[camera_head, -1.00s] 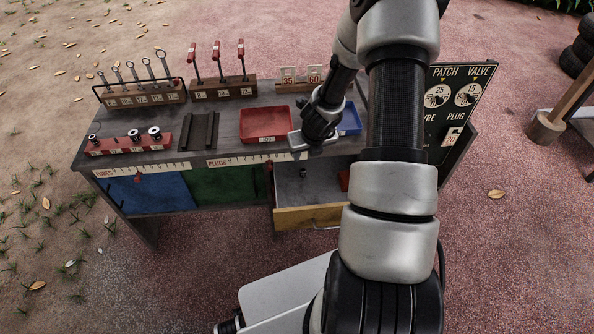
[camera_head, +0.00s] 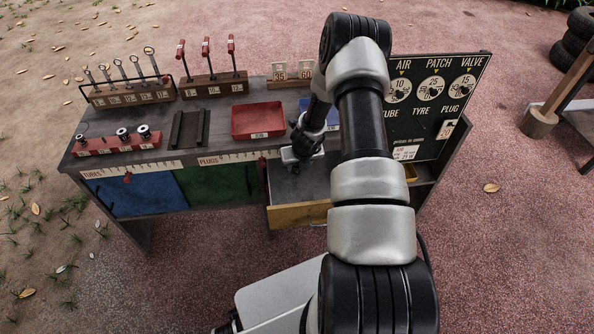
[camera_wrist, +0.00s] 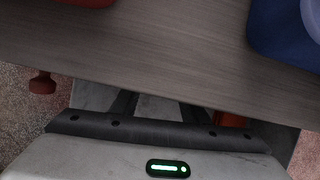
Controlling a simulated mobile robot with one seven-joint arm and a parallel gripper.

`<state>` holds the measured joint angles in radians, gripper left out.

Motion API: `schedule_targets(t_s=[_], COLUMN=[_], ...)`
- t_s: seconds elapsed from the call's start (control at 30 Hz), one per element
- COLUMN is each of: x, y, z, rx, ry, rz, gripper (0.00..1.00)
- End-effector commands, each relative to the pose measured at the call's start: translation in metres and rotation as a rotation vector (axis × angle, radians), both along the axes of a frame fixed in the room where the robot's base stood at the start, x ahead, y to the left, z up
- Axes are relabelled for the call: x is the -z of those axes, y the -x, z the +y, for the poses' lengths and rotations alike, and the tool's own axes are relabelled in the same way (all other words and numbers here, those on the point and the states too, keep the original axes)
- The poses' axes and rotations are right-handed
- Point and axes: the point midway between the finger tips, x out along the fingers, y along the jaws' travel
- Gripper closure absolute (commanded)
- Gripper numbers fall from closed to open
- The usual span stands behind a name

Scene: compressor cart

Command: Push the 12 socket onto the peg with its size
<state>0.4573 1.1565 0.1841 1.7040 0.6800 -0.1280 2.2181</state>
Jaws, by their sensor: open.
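The red socket rail (camera_head: 117,144) lies at the left front of the cart top in the head view. It carries several pegs, and some hold dark sockets with bright tops (camera_head: 143,131). The size labels are too small to read. My gripper (camera_head: 296,168) is open and points down over the pulled-out drawer (camera_head: 298,215). In the wrist view its dark fingers reach past the worktop edge into the grey drawer. No socket shows clearly in the drawer; my gripper hides part of it.
A red tray (camera_head: 258,120) and a blue tray (camera_head: 333,112), partly behind my arm, stand on the worktop (camera_wrist: 160,45) close to my gripper. Wrench and red-handled tool racks (camera_head: 213,85) stand behind. A sign board (camera_head: 435,105) rises at right.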

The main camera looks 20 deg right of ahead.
Motion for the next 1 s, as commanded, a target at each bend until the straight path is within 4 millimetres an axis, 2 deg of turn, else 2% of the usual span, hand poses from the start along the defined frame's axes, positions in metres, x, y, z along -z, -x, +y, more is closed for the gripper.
schedule_targets(t_s=[0.03, 0.2, 0.53, 0.77, 1.0], x=[0.012, 0.032, 0.036, 0.036, 0.036], y=[-0.003, -0.012, -0.015, -0.015, -0.015], z=[-0.001, -0.004, -0.006, -0.005, -0.006], rx=[-0.001, -0.001, -0.001, -0.001, 0.000], ry=[0.000, -0.001, 0.000, 0.000, 0.000], rz=[0.002, 0.002, 0.001, 0.001, 0.001], gripper=[0.59, 0.59, 0.59, 0.98, 1.00])
